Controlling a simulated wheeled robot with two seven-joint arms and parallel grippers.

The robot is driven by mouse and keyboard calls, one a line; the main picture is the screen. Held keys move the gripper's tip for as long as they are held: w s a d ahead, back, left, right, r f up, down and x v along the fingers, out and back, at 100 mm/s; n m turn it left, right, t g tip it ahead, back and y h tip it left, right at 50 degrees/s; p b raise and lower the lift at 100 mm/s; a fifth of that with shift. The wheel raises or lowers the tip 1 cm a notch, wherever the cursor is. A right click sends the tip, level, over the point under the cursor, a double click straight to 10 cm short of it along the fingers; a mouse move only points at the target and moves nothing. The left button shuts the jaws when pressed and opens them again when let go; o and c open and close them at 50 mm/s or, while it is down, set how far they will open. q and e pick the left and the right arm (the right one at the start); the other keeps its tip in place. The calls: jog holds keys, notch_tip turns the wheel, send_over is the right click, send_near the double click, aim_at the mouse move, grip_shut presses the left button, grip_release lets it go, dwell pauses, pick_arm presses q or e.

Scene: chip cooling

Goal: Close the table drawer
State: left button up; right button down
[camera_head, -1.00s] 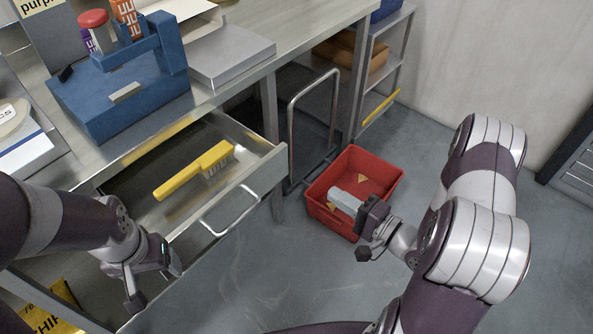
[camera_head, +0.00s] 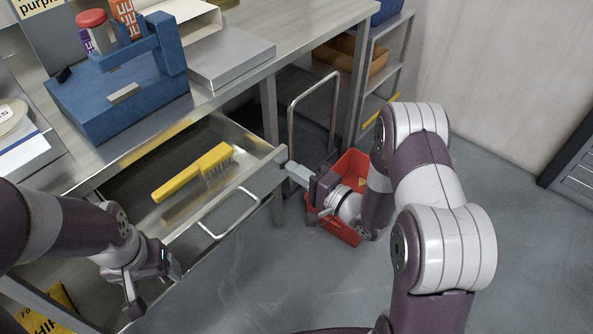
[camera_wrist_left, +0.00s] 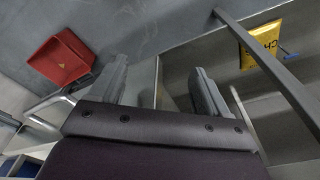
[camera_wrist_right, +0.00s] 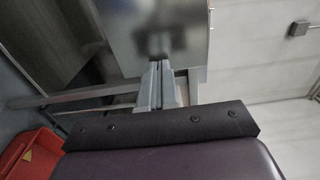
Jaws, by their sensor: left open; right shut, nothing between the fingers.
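The table drawer (camera_head: 262,172) is pulled out under the metal workbench, with a curved handle (camera_head: 230,216) on its front. A yellow brush (camera_head: 190,172) lies inside. My right gripper (camera_head: 288,167) is shut and empty, with its tips close to the drawer's front right corner; I cannot tell whether they touch. In the right wrist view the shut fingers (camera_wrist_right: 157,85) point at a grey metal panel (camera_wrist_right: 160,35). My left gripper (camera_head: 153,286) is open, near the front left part of the drawer. Its spread fingers show in the left wrist view (camera_wrist_left: 158,85).
A red bin (camera_head: 352,165) stands on the floor behind my right arm, partly hidden. A metal-framed cart (camera_head: 308,100) is under the bench. A blue rack (camera_head: 115,100) and a grey box (camera_head: 230,62) stand on the benchtop. Floor in front of the drawer is clear.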

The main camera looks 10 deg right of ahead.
send_near(231, 127)
jog(key=w+a+b, duration=0.1)
jog(key=w, duration=0.2)
jog(key=w+a+f+b, duration=0.1)
jog(key=w+a, duration=0.1)
jog(key=w+a+f+b, duration=0.1)
jog(key=w+a, duration=0.1)
jog(key=w, duration=0.1)
jog(key=shift+w+a+f, duration=0.15)
jog(key=shift+w+f, duration=0.05)
jog(key=shift+w, duration=0.15)
jog(key=shift+w+a+r, duration=0.1)
jog(key=shift+w+a, duration=0.2)
jog(key=shift+w, duration=0.2)
jog(key=shift+r, duration=0.25)
jog(key=shift+r, duration=0.15)
